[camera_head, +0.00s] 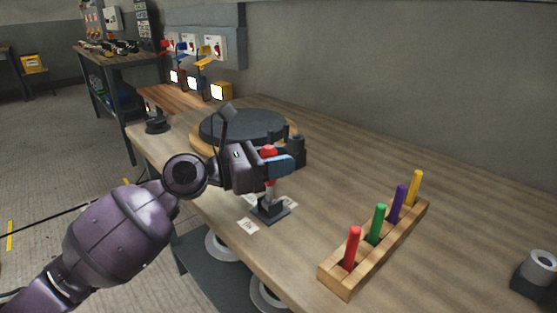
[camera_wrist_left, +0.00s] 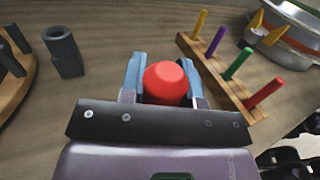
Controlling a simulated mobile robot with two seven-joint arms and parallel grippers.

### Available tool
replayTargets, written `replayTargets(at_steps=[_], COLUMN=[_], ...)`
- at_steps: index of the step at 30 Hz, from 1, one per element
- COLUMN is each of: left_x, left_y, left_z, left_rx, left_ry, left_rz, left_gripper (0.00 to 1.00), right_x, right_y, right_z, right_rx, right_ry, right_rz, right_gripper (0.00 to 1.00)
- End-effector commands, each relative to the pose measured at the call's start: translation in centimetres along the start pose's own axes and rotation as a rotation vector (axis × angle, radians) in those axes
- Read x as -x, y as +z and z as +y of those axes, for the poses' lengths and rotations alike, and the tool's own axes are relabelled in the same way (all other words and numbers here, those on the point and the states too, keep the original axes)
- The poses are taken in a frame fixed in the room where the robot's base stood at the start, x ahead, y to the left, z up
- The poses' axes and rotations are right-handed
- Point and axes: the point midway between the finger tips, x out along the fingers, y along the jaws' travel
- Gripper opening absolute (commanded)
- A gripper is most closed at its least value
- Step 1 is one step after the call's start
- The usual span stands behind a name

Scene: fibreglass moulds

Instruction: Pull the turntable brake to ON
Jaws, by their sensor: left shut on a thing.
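The turntable brake is a lever with a red knob (camera_head: 268,151) on a dark base plate (camera_head: 271,210) at the table's front edge. In the left wrist view the red knob (camera_wrist_left: 166,83) sits between the two blue fingers. My left gripper (camera_head: 277,163) is shut on the red knob; it also shows in the left wrist view (camera_wrist_left: 165,80). The lever shaft below the knob looks near upright. Small white labels (camera_head: 248,226) lie beside the base; their text is too small to read. The dark round turntable (camera_head: 243,126) stands behind the gripper, partly hidden by my arm. My right gripper is not in view.
A wooden rack (camera_head: 375,252) with red, green, purple and yellow pegs stands to the right. A dark cylinder (camera_head: 296,150) stands just behind the gripper. A grey holder (camera_head: 535,274) is at the far right. The table between the rack and wall is clear.

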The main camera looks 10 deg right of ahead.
Motion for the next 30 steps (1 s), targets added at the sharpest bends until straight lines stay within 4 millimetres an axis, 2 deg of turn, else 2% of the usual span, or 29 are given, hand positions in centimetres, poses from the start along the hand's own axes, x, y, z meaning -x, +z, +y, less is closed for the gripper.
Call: replayTargets(at_steps=[8, 30], left_x=[0.6, 4.9], left_y=[-0.4, -0.7], left_z=[-0.3, -2.0], left_rx=[-0.019, -0.205], left_ry=[0.000, 0.001], left_rz=[-0.065, -0.511], left_gripper=[0.00, 0.00], right_x=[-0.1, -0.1], right_y=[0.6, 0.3], right_z=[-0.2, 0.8], right_rx=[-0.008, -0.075], right_ry=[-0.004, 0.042], right_rz=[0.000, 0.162], right_gripper=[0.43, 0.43])
